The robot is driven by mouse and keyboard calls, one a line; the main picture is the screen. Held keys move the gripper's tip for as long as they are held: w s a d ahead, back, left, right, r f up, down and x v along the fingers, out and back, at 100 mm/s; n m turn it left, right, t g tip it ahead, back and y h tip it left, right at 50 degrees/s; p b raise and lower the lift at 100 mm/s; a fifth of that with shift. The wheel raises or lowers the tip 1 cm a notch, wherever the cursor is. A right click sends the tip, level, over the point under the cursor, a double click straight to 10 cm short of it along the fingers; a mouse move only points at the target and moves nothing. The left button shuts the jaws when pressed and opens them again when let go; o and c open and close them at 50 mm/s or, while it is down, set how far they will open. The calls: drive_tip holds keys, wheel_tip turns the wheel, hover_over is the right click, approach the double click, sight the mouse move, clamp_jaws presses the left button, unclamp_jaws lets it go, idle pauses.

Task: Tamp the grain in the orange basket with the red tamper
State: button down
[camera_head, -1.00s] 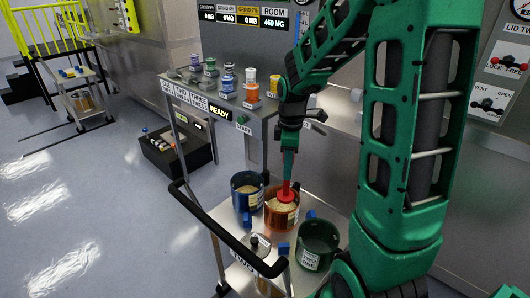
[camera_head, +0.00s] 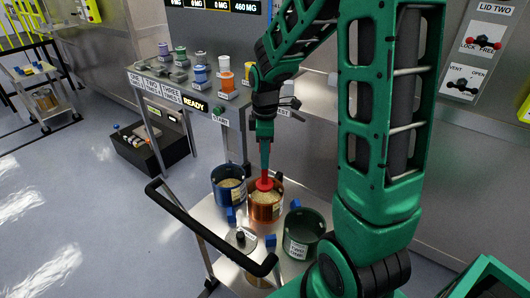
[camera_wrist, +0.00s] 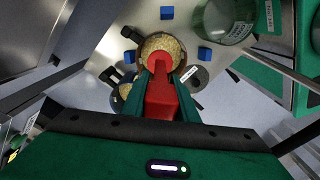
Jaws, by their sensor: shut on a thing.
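The orange basket (camera_head: 265,213), filled with pale grain (camera_head: 268,196), stands on the cart between the blue and green baskets. My gripper (camera_head: 264,153) is shut on the handle of the red tamper (camera_head: 264,184) and points down over the orange basket. The tamper's round head is at the back part of the basket's mouth; whether it touches the grain cannot be told. In the wrist view the red tamper (camera_wrist: 161,98) sits between my fingers and hides the near part of the basket, with grain (camera_wrist: 162,45) showing beyond it.
The blue basket (camera_head: 228,192) with grain is close on the left. The empty-looking green basket (camera_head: 303,239) is at the front right. A panel with colored spools (camera_head: 200,75) stands behind.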

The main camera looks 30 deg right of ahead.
sight(265, 174)
drive_tip(key=shift+f, duration=2.75)
drive_tip(key=shift+f, duration=1.3)
drive_tip(key=shift+r, duration=0.1)
drive_tip(key=shift+r, duration=1.3)
drive_tip(key=shift+f, duration=1.4)
